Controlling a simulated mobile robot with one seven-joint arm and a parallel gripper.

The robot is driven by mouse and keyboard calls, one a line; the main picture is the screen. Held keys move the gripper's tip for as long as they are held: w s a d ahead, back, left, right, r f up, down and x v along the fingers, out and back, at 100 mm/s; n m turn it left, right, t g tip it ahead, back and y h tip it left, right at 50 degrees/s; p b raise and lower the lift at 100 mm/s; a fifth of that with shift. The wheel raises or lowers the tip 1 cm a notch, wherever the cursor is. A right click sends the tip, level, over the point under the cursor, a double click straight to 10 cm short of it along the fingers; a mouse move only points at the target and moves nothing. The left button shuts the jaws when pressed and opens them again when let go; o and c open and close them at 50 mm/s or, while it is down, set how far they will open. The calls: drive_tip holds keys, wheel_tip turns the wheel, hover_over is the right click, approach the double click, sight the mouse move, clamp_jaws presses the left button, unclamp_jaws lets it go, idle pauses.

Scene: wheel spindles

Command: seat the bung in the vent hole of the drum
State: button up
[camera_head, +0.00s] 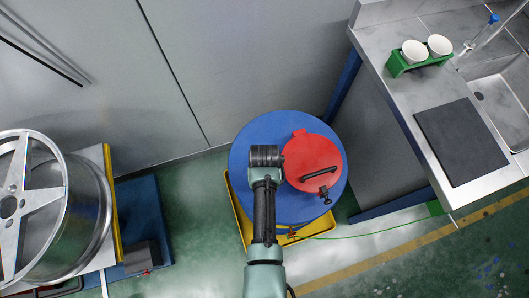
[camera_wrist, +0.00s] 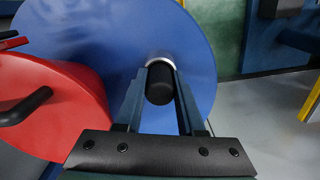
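The blue drum (camera_head: 245,135) stands upright with a red lid (camera_head: 312,155) over its right part in the head view. In the wrist view the drum top (camera_wrist: 90,30) fills the middle and the red lid (camera_wrist: 60,110) is at left. My gripper (camera_wrist: 161,75) is shut on the black bung (camera_wrist: 159,88), a short cylinder between its fingertips. A bright metal ring (camera_wrist: 160,60), seemingly the rim of the vent hole, shows just beyond the bung. The hole itself is hidden, and I cannot tell whether the bung has entered it. In the head view my arm hides the fingertips and bung.
The lid has a black handle (camera_head: 318,172) and a clamp (camera_head: 325,195). The drum stands in a yellow tray (camera_head: 240,222). A sink bench (camera_head: 405,95) is at right, a wheel (camera_head: 85,210) at left. A green cable (camera_head: 370,232) lies on the floor.

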drive_tip(key=o, duration=0.4)
wheel_tip(320, 180, up, 13)
drive_tip(key=shift+p, duration=0.5)
idle(0.5)
